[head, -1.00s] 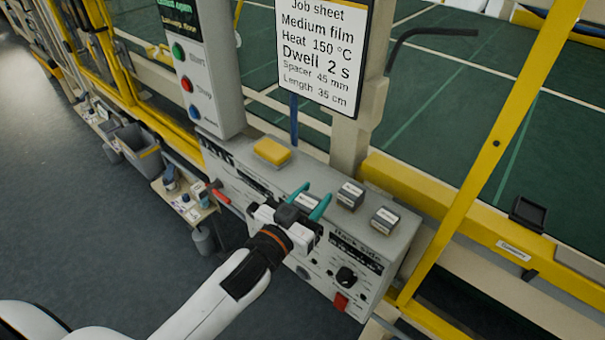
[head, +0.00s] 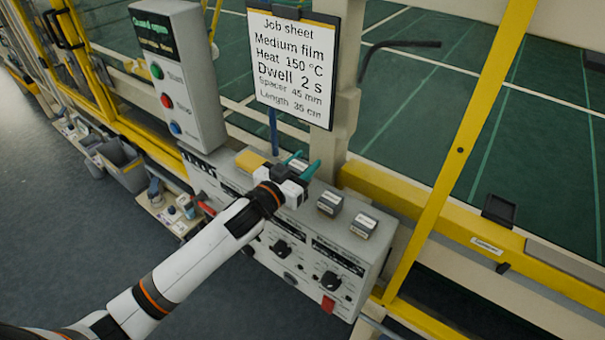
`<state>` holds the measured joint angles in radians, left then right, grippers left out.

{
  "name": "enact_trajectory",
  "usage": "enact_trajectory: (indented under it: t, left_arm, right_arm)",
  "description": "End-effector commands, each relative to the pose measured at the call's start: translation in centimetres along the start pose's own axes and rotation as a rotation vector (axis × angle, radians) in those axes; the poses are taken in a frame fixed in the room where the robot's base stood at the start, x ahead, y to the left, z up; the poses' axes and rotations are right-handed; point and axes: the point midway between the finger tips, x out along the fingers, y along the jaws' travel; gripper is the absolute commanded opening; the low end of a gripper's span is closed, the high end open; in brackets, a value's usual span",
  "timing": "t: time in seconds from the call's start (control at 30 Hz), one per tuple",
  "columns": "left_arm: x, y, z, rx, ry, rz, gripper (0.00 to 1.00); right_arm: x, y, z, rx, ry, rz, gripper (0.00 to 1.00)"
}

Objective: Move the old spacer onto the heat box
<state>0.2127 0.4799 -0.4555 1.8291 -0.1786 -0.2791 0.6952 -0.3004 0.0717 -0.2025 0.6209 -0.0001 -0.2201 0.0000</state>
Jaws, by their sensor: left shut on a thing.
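The heat box (head: 347,248) is the long grey unit with knobs and printed scales on its front. My left gripper (head: 301,163) is over its top, to the right of the yellow block. Two similar labelled blocks, one nearer (head: 330,203) and one at the right (head: 363,225), sit on the top. I cannot read which is the old one. My right gripper is out of view.
A yellow block (head: 250,161) lies on the box top, behind the wrist. A control panel with buttons (head: 180,85) stands at the left, and the job sheet (head: 292,65) hangs behind. A yellow post (head: 470,140) rises at the right. Grey bins (head: 122,160) stand at left.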

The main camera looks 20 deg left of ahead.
Motion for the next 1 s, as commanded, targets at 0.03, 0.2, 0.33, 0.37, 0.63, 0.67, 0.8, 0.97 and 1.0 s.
enact_trajectory:
  t: [0.03,0.2,0.33,0.37,0.63,0.67,0.8,0.97,1.0]
  left_arm:
    - [-0.1,0.0,-0.8,-0.002,0.004,0.000,0.14]
    - [0.0,0.0,-2.9,-0.001,0.002,0.001,0.14]
    - [0.0,0.0,-3.2,0.000,-0.001,-0.001,0.14]
    - [0.0,0.0,-3.2,0.001,-0.001,-0.001,0.14]
    - [0.0,0.0,-3.5,0.000,0.001,0.000,0.45]
    - [0.0,0.0,-3.5,0.000,0.001,0.000,0.49]
    - [-0.1,0.0,-3.5,0.001,0.001,0.000,0.61]
    - [-0.1,0.0,-3.5,0.001,0.001,0.000,0.61]
    - [-0.1,0.0,-3.4,0.001,0.001,0.000,0.61]
  right_arm:
    - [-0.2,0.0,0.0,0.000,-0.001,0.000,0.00]
    - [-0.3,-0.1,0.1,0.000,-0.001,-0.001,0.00]
    - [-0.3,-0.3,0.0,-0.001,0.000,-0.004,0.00]
    - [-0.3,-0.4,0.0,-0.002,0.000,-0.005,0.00]
    - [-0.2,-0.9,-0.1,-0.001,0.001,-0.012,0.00]
    - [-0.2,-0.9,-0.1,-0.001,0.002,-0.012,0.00]
    - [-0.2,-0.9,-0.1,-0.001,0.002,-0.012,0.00]
    - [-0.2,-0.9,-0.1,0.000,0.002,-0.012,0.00]
    - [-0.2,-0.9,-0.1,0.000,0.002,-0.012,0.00]
